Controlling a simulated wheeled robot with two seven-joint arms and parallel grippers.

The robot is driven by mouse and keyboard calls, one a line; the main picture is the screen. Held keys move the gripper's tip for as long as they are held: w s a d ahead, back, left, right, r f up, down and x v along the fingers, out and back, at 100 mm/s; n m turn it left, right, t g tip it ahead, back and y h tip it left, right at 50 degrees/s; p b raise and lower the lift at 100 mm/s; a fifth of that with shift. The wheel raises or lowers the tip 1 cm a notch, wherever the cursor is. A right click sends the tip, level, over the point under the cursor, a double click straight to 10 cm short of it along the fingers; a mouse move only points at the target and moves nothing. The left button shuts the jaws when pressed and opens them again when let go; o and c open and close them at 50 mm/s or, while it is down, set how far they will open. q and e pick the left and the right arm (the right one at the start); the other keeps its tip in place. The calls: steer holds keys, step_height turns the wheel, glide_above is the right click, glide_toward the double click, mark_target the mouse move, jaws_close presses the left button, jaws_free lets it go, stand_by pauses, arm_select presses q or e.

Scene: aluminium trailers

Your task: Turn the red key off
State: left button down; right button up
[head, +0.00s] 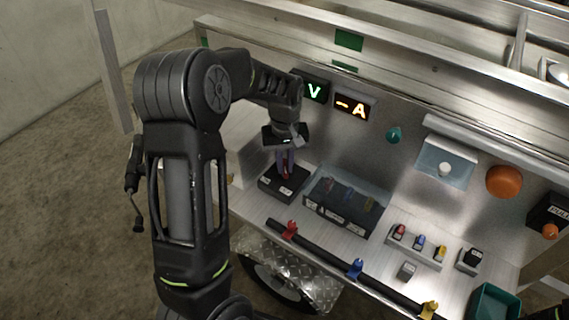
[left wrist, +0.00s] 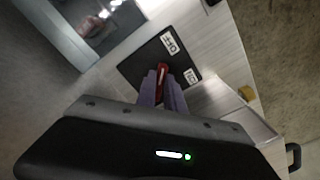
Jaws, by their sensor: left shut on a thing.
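The red key (left wrist: 162,68) stands in a black switch box with white labels (left wrist: 133,71), seen close in the left wrist view. In the head view the black box (head: 269,186) sits on the metal bench at the left, below the lit displays. My left gripper (left wrist: 161,84) points down at the box, its two fingers shut on the red key. In the head view my left gripper (head: 286,165) comes from above and covers most of the key.
A clear-covered box (head: 340,204) stands just right of the switch box. A black rail with red (head: 290,229), blue (head: 355,267) and yellow clips runs along the front edge.

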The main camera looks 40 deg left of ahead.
mark_target(285, 167)
arm_select(q)
steer(key=shift+n, duration=0.4)
steer(key=c, duration=1.4)
jaws_free()
steer(key=shift+c, duration=0.2)
step_height(285, 167, up, 8)
steer(key=shift+f, duration=0.1)
